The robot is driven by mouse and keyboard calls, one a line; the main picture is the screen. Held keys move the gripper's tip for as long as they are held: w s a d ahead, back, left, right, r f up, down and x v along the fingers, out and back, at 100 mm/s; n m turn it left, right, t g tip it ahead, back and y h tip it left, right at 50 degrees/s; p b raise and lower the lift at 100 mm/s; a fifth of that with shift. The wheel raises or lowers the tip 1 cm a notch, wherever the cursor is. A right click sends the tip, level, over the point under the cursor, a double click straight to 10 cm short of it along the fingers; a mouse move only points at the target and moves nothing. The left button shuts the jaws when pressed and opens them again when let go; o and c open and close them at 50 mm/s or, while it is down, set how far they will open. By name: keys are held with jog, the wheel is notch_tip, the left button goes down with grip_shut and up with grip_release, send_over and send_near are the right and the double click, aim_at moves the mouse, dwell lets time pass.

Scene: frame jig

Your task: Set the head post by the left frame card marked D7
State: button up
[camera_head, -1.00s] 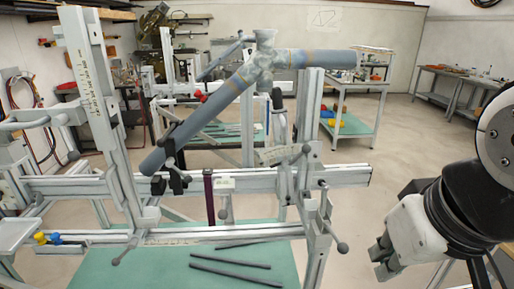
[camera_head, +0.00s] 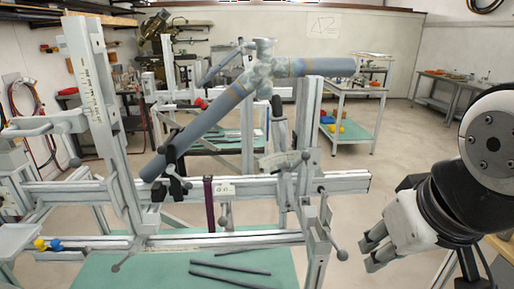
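The jig's tall left post (camera_head: 92,90) is pale metal with a marked scale, and leans slightly. I cannot tell for sure whether it is the head post. A small white card (camera_head: 224,190) sits on the middle rail; its writing is too small to read, so D7 cannot be confirmed. A pale scale plate (camera_head: 284,160) is mounted right of it. Blue-grey bicycle-frame tubes (camera_head: 212,115) are held in the jig. My gripper (camera_head: 370,254) is at the lower right, clear of the jig and empty, its fingers apart.
A knobbed lever (camera_head: 335,240) sticks out at the jig's right end, close to my gripper. Dark rods (camera_head: 230,275) lie on the green lower shelf (camera_head: 120,272). Workbenches stand behind. Open floor (camera_head: 400,165) lies right of the jig.

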jog(key=w+d+r+t+h+p, duration=0.25)
jog(key=w+d+r, duration=0.3)
jog(key=w, duration=0.45)
jog(key=n+t+y+p, duration=0.4)
jog(key=n+y+p, duration=0.4)
jog(key=y, duration=0.3)
send_near(285, 139)
jog(key=shift+h, duration=0.25)
jog(key=b+x, duration=0.1)
jog(key=x, duration=0.9)
jog(key=shift+w+a+f+b, duration=0.1)
jog(key=shift+w+a+b, duration=0.15)
jog(key=shift+b, duration=0.1)
grip_shut()
